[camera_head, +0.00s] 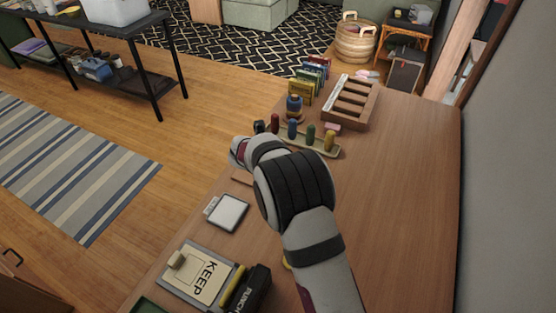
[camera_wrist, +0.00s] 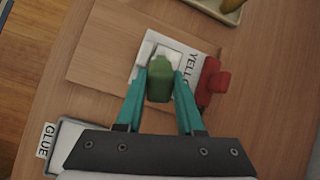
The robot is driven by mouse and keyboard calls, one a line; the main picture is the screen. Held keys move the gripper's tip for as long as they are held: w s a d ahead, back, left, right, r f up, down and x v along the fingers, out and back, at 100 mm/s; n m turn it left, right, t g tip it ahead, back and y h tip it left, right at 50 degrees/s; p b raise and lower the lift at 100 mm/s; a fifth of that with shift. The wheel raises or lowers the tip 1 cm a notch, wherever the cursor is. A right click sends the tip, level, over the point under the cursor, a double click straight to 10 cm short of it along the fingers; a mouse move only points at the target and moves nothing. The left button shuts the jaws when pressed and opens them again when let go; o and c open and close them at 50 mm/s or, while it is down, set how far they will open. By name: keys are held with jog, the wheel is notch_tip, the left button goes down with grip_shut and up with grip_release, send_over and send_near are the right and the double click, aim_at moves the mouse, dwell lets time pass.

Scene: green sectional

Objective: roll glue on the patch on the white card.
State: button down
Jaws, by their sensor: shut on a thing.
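My gripper (camera_wrist: 160,88) is shut on a green-handled tool (camera_wrist: 160,78), which stands between its teal fingers. The white card (camera_wrist: 187,58) lies under and beyond the tool, with lettering that starts "YELLO" along its right side. The tool hides part of the card, and I cannot make out the patch or tell whether the tool touches the card. A pad labelled GLUE (camera_wrist: 65,136) is at the lower left of the wrist view, partly behind my gripper; it also shows in the head view (camera_head: 228,212). In the head view my arm hides the gripper and card.
A red block (camera_wrist: 212,80) sits against the card's right side, on a wooden board (camera_wrist: 100,50). A rack with several coloured pegs (camera_head: 325,149) and a wooden divided tray (camera_head: 371,100) stand farther back. A KEEP tray (camera_head: 185,291) is in front. The table's right side is clear.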

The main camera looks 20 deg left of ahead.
jog(key=shift+s, duration=0.45)
jog(key=shift+w, duration=1.95)
jog(key=shift+w+r, duration=0.15)
jog(key=shift+r, duration=3.85)
